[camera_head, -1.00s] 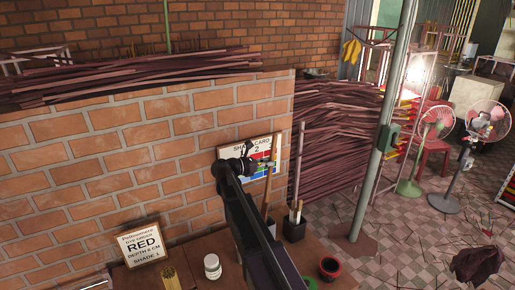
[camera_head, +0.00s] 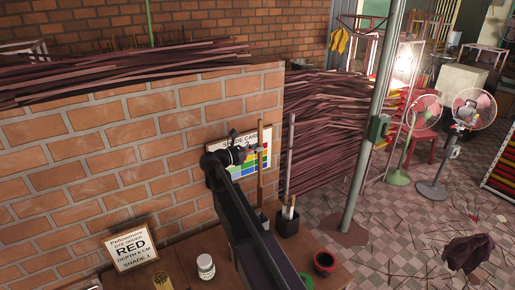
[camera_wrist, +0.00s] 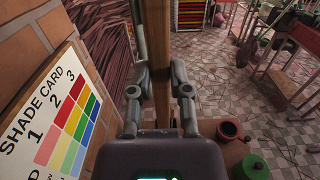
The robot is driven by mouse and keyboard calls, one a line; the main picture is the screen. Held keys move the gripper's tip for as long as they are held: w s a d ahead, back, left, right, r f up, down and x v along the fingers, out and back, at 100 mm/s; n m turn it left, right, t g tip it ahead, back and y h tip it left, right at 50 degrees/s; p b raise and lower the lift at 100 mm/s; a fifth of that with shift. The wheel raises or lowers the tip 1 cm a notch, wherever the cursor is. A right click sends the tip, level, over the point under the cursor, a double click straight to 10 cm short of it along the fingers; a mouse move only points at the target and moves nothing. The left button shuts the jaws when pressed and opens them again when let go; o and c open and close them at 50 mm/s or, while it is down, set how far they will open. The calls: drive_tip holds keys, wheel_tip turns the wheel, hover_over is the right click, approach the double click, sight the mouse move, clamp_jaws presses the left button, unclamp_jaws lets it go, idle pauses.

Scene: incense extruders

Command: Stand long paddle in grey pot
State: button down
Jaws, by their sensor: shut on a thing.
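A long brown paddle (camera_head: 260,172) stands nearly upright in front of the shade card in the head view. It shows between my fingers in the wrist view (camera_wrist: 170,40). My gripper (camera_head: 257,150) is shut on it at mid-height. The paddle's lower end is close to a dark shape left of the dark grey pot (camera_head: 288,227); I cannot tell what it rests in. The dark grey pot holds short pale sticks, and a long pale stick (camera_head: 290,155) rises upright at it.
The shade card (camera_head: 250,140) leans on the brick wall (camera_head: 130,150) behind my gripper. The table holds a red pot (camera_head: 324,265), a white jar (camera_head: 205,268) and a red dye sign (camera_head: 131,250). A pole (camera_head: 372,130) stands to the right.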

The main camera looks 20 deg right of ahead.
sight(258, 185)
drive_tip(key=shift+f, duration=0.2)
drive_tip(key=shift+f+b, duration=9)
drive_tip(key=shift+b, duration=0.1)
drive_tip(key=shift+c, duration=2.4)
unclamp_jaws()
drive_tip(key=shift+a, duration=0.15)
drive_tip(key=s+a, duration=0.2)
drive_tip(key=a, duration=0.9)
drive_tip(key=shift+a, duration=0.35)
